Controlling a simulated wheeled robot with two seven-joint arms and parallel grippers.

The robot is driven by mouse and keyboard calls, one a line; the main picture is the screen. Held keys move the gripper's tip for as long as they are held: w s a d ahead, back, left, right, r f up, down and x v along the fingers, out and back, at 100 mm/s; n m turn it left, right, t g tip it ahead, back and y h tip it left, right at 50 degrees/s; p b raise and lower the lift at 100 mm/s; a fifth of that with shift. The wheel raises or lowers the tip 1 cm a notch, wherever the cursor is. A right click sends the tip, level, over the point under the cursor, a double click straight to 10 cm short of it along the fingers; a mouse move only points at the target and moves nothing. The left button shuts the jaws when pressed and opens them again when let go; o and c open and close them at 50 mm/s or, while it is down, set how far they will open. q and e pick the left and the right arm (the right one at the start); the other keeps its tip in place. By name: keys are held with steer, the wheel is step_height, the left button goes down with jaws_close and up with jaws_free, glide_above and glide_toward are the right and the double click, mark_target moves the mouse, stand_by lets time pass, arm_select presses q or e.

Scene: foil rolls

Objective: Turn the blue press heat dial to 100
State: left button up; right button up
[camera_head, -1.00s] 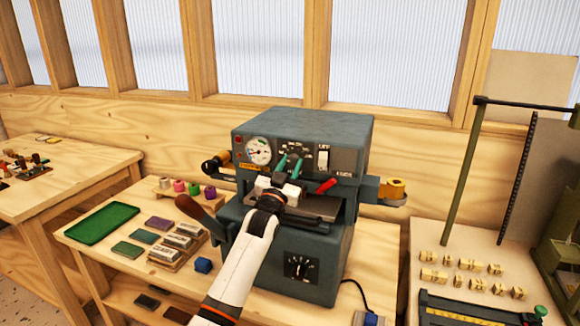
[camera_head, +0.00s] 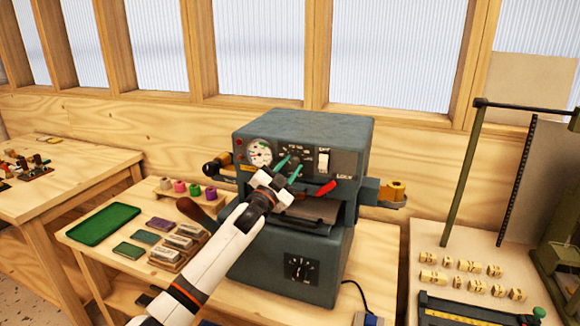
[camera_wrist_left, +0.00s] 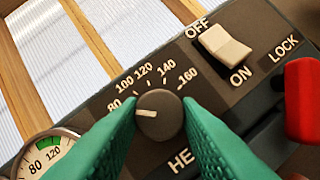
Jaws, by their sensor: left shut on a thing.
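The blue-grey press (camera_head: 300,130) stands on the wooden bench, its control panel facing me. Its dark heat dial (camera_wrist_left: 160,115) shows in the left wrist view, with a pale pointer line aimed left, close to the 80 mark. The scale (camera_wrist_left: 143,70) runs from 80 through 100, 120 and 140 to 160. My left gripper (camera_head: 288,166) is at the panel in the head view. In the left wrist view its green fingers (camera_wrist_left: 158,124) are shut on the dial, one on each side. The fingers cover the dial's lower surroundings and part of the lettering. My right gripper is not in view.
An OFF/ON switch (camera_wrist_left: 226,53) and a red lever (camera_wrist_left: 302,100) sit right of the dial. A round gauge (camera_head: 259,152) is left of it. A green tray (camera_head: 104,223) and small blocks lie on the bench at left. An orange-yellow part (camera_head: 393,192) juts out at the press's right.

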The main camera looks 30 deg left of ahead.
arm_select(q)
steer(key=m, duration=0.1)
steer(key=m+h+p, duration=0.1)
steer(key=m, duration=0.1)
steer(key=m+g+h+p, duration=0.1)
steer(key=m, duration=0.1)
steer(key=shift+a+r, duration=0.15)
steer(key=shift+r, duration=0.1)
steer(key=shift+m+g+p, duration=0.5)
steer(key=shift+m+p, duration=0.3)
steer(key=shift+m, duration=0.5)
steer(key=shift+f+h, duration=0.1)
steer(key=shift+h, duration=0.3)
steer(key=o, duration=1)
steer(key=shift+c, duration=0.2)
steer(key=shift+s+f, duration=0.1)
steer(key=shift+s, duration=0.05)
steer(key=shift+s+f, duration=0.1)
steer(key=shift+s, duration=0.15)
steer(key=b+v, duration=0.4)
steer(key=v, duration=0.7)
steer(key=shift+s, duration=0.15)
